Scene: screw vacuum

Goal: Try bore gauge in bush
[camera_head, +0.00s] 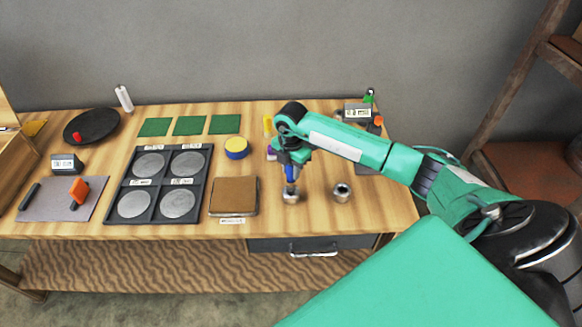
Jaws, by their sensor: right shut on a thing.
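My right gripper (289,176) points down over the front middle of the table. It is shut on a slim upright tool with a blue part, which I take to be the bore gauge; the fingers largely hide it. Directly below it stands a small metal bush (291,197). The tool's lower end meets the top of this bush in the picture, but I cannot tell whether it is inside the hole. A second metal bush (341,192) with a dark hole stands to the right, apart from the gripper. My left gripper is not in view.
Left of the gripper lie a brown pad (234,194) and a dark tray (113,197) with round metal discs. A blue-and-yellow round container (236,148) stands behind the pad. A grey device (357,111) is at the back right. The table's front right is clear.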

